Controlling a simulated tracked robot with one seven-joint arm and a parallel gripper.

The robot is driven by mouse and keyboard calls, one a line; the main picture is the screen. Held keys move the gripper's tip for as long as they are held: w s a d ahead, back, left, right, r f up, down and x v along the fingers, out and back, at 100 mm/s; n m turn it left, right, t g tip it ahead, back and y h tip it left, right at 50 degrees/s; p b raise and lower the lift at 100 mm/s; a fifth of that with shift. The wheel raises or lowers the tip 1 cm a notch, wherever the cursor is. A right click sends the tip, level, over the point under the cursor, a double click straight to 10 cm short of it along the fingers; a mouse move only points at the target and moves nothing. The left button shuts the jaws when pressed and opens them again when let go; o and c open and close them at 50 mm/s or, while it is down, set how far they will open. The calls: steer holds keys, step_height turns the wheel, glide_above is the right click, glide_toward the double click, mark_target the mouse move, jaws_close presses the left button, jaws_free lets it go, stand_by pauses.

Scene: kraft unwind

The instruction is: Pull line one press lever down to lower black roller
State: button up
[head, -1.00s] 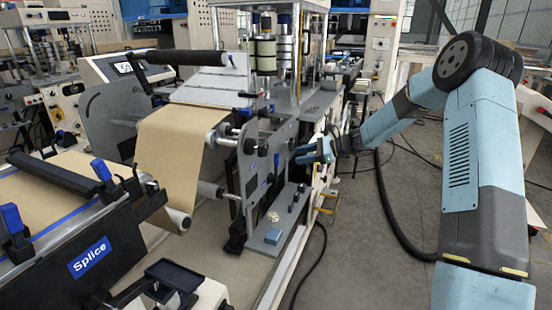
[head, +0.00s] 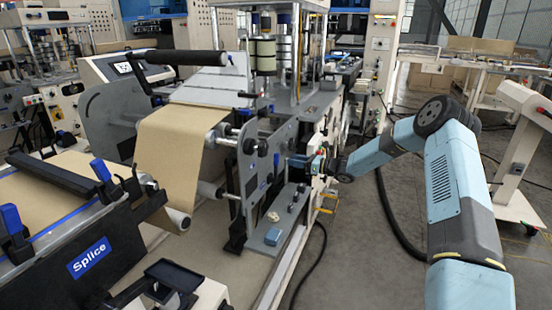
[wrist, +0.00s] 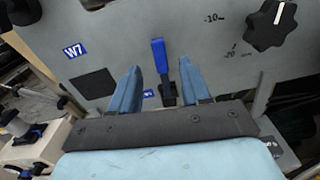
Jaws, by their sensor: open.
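In the wrist view a blue-handled lever (wrist: 159,58) stands upright on a grey side panel, with its dark lower part in a slot. My gripper (wrist: 160,68) is open, with one blue finger to each side of the lever. Gaps show on both sides, so neither finger appears to touch it. In the head view my gripper (head: 302,161) is at the right side of the grey machine frame, and the lever is not distinct there. A black roller (head: 177,58) spans the top of the unwind, above the brown paper web (head: 180,130).
The panel carries a W7 label (wrist: 75,50), a black square (wrist: 93,84) and a black knob (wrist: 270,25) with markings. Open floor lies right of the machine.

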mark_target(277, 157)
steer(key=x, duration=0.9)
steer(key=shift+c, duration=0.4)
jaws_close()
steer(key=shift+d, duration=0.1)
